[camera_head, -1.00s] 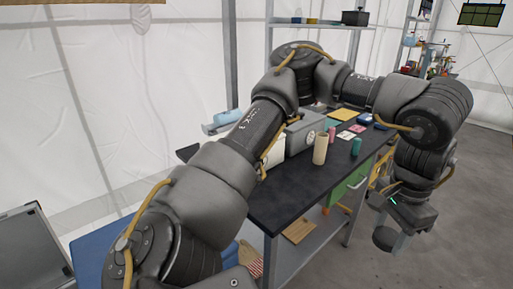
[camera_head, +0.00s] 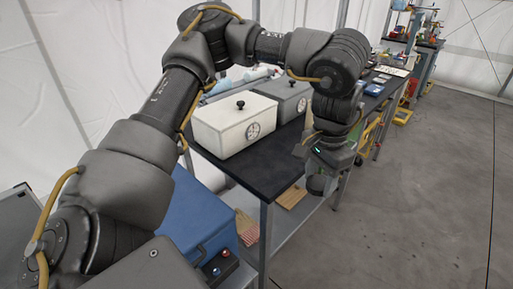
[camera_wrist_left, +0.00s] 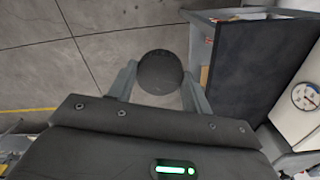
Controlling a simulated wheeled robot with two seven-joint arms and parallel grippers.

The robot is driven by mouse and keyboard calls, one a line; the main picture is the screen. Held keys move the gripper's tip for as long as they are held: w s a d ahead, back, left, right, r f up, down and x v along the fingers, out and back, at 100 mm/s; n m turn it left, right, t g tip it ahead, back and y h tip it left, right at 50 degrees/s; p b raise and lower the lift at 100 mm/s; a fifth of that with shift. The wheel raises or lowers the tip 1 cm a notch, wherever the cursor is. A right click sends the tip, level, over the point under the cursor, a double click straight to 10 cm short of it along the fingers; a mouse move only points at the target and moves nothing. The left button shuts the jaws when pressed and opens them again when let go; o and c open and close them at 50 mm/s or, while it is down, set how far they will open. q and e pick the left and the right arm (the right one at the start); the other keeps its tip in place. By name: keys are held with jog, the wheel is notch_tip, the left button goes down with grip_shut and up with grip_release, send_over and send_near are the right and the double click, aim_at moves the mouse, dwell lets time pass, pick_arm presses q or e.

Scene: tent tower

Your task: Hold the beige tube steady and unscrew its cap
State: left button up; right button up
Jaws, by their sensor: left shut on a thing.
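My left gripper (camera_head: 320,182) is beyond the front edge of the dark-topped table (camera_head: 283,150), above the floor. In the left wrist view its two fingers (camera_wrist_left: 159,88) stand on either side of a dark grey round thing (camera_wrist_left: 160,68) and are shut on it. I see only the rounded end of this thing, and cannot tell what it is. The beige tube and its cap cannot be made out in either view now; part of the table is hidden behind my left arm. My right gripper is not in view.
A cream box (camera_head: 232,124) with a dial and a grey box (camera_head: 288,98) stand on the table. A blue case (camera_head: 196,222) is at its near left. Small items lie at the table's far end. The concrete floor (camera_head: 432,190) at right is open.

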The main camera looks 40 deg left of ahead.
pick_arm(q)
jog(key=shift+w+r, duration=0.2)
jog(key=shift+w, duration=0.05)
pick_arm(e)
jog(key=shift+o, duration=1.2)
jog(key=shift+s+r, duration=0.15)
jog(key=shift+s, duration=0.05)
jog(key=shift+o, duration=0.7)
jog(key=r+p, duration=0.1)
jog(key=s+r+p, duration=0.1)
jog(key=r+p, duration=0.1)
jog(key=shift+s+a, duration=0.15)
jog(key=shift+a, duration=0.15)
pick_arm(q)
jog(key=w+a+r+m+p, duration=0.1)
jog(key=w+a+m+p, duration=0.3)
jog(key=w+a+m, duration=0.5)
jog(key=shift+w+a+r+m, duration=0.2)
jog(key=shift+w+a+m, duration=0.3)
jog(key=shift+m, duration=2.1)
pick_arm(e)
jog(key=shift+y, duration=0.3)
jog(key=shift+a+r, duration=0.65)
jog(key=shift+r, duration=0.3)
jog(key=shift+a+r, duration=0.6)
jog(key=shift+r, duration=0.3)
